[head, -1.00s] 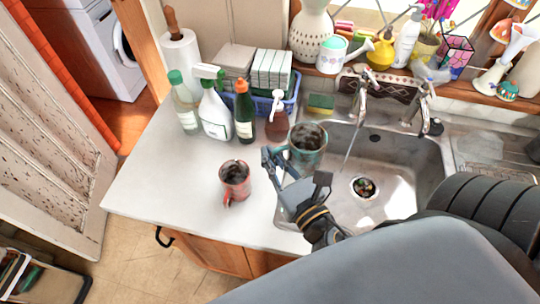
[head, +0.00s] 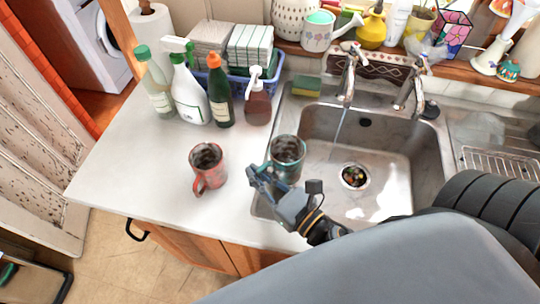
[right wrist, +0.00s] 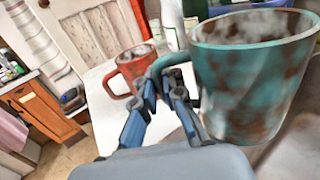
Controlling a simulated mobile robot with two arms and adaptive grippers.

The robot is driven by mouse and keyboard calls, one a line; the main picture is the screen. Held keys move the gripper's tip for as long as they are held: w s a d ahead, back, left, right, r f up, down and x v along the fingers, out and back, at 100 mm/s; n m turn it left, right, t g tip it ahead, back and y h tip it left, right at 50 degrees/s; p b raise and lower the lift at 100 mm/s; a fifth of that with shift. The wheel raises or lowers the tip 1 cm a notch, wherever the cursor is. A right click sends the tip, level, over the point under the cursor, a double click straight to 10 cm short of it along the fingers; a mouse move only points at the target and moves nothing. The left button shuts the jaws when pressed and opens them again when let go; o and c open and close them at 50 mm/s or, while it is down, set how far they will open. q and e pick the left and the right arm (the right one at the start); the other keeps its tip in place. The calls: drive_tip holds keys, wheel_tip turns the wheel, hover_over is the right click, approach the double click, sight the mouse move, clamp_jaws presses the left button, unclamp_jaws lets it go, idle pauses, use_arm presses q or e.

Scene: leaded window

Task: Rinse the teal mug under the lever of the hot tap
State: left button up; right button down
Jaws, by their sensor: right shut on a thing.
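The teal mug (head: 288,155), with brown stains, hangs above the left edge of the sink in the head view. It also shows large at the right of the right wrist view (right wrist: 250,80). My right gripper (head: 262,177) is shut on its handle; its fingers (right wrist: 160,85) hide part of the handle. The left tap (head: 349,75) runs a thin stream of water (head: 339,127) into the sink (head: 395,155), to the right of the mug. The right tap (head: 415,90) shows no stream. I cannot tell which tap is hot. My left gripper is out of view.
A stained red mug (head: 207,165) stands on the white counter (head: 120,170), left of the teal mug. Bottles, a brown soap pump (head: 257,100) and a blue basket (head: 270,88) stand behind. A sponge (head: 306,86) lies by the sink's back edge. The sill is crowded.

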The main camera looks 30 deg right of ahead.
drive_tip(key=s+a+n+g+y+p, duration=0.1)
drive_tip(key=y, duration=0.1)
drive_tip(key=s+a+n+y+p, duration=0.1)
drive_tip(key=n+y, duration=0.1)
drive_tip(key=shift+a+f+g+p, duration=0.1)
drive_tip(key=shift+a+g+p, duration=0.1)
drive_tip(key=shift+g+p, duration=0.2)
drive_tip(key=n+y+p, duration=0.1)
drive_tip(key=s+g+y+p, duration=0.1)
drive_tip(key=s+n+g+y+p, duration=0.1)
drive_tip(key=shift+s+d+f+n, duration=0.1)
drive_tip(key=shift+s+f+n, duration=0.15)
drive_tip(key=shift+n, duration=0.05)
drive_tip(key=s+d+n+g+y+p, duration=0.1)
drive_tip(key=s+d+r+g+y+p, duration=0.1)
drive_tip(key=d+p, duration=0.1)
drive_tip(key=shift+n+g, duration=0.4)
drive_tip(key=d+r+n+g+y+p, duration=0.2)
drive_tip(key=d+r+p, duration=0.15)
drive_tip(key=d, duration=0.45)
drive_tip(key=d+f+b, duration=0.3)
drive_tip(key=f+b, duration=0.3)
drive_tip(key=f, duration=0.6)
drive_tip(key=w+d+f+b, duration=0.2)
drive_tip(key=w+d+b, duration=0.4)
drive_tip(key=d+b, duration=0.4)
drive_tip(key=shift+w+d+f, duration=0.3)
drive_tip(key=shift+d+f, duration=0.05)
drive_tip(key=shift+d, duration=0.6)
